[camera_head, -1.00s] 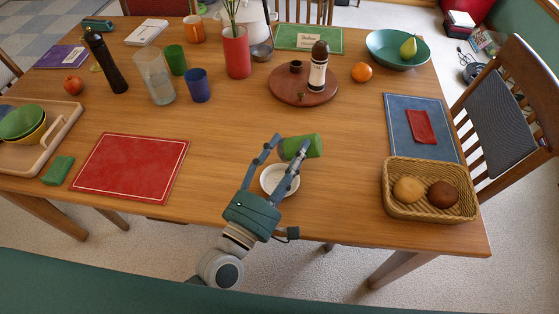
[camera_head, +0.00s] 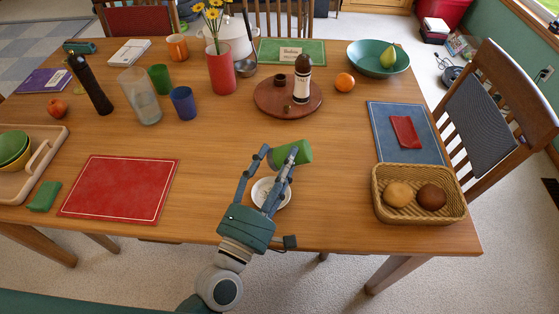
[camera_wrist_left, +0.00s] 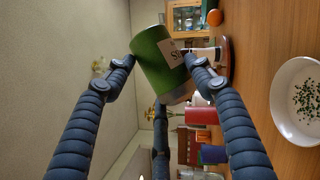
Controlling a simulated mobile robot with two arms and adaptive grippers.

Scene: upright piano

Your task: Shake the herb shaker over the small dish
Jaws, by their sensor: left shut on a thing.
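The herb shaker (camera_head: 293,152) is a green cylinder with a pale label. My left gripper (camera_head: 279,160) is shut on it and holds it tilted above the table, beyond the dish in the head view. In the left wrist view the shaker (camera_wrist_left: 155,62) sits between the two fingertips. The small dish (camera_head: 284,201) is white and stands on the table under the gripper, which partly hides it. In the left wrist view the dish (camera_wrist_left: 283,128) shows dark green flecks inside. My right gripper is not in view.
A wicker basket (camera_head: 420,218) with two rolls stands to the right. A red mat (camera_head: 120,187) lies to the left. Behind are a round wooden board (camera_head: 262,98) with a dark-capped bottle, and a blue cup (camera_head: 183,103). The table around the dish is clear.

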